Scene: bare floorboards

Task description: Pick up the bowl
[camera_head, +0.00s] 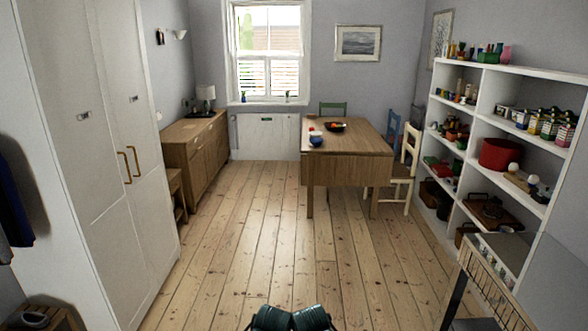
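A dark, shallow bowl (335,128) with small red and orange items in it stands on the wooden table (357,143) across the room. A small blue item with white and red parts (316,139), perhaps another bowl or a cup, stands near the table's left edge. It is too small to tell which. Two dark rounded parts of mine show at the bottom middle edge, far from the table. No gripper fingers can be made out.
Bare floorboards (250,230) lie clear up to the table. White wardrobe (100,150) and wooden sideboard (196,143) line the left. A loaded white shelf unit (470,189) and wire-sided rack (492,285) stand right. A cream chair (408,160) is at the table's right.

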